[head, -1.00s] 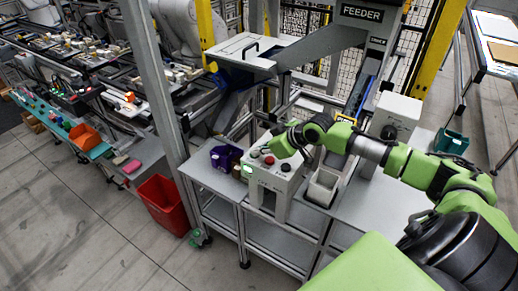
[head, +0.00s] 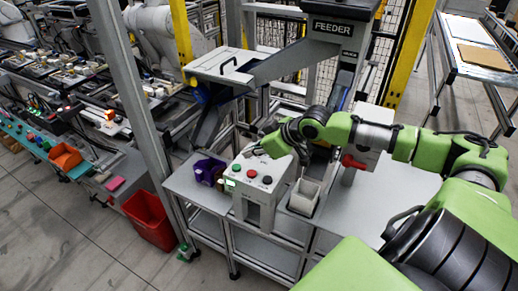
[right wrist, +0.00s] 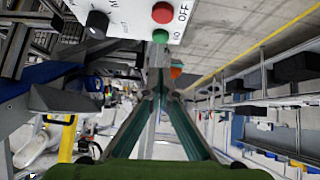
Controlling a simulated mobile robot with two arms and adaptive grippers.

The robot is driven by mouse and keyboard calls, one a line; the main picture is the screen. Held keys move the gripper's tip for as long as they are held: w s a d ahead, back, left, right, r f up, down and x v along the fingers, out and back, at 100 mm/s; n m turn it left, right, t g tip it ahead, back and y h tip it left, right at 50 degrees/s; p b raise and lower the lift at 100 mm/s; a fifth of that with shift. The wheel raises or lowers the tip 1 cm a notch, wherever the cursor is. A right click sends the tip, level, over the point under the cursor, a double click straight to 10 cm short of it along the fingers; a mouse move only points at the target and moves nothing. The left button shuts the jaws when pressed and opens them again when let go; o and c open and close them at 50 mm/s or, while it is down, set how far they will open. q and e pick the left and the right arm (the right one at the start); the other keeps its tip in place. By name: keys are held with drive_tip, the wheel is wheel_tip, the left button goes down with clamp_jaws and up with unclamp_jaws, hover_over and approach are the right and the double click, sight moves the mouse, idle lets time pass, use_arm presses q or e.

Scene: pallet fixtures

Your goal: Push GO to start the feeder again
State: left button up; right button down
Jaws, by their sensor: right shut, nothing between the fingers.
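The control box (head: 257,188) is a pale panel with buttons, standing on the feeder's bench. On it are a red button (head: 252,173), a dark knob (head: 267,180) and a green button (head: 236,167). In the right wrist view the red button (right wrist: 163,12) is by the word OFF. The green button (right wrist: 160,36) is by the word GO, just beyond my fingertips in the picture. My right gripper (right wrist: 160,88) is shut and empty. In the head view it (head: 256,151) is above the box's back edge; whether it touches is unclear. My left gripper is out of view.
The feeder (head: 333,27) stands behind, with a sloping chute. A purple bin (head: 209,170) is left of the box, and a pale container (head: 303,197) is right of it. A red bin (head: 150,219) is on the floor. The bench's right part is clear.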

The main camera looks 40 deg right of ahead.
drive_tip(key=shift+v, duration=2.2)
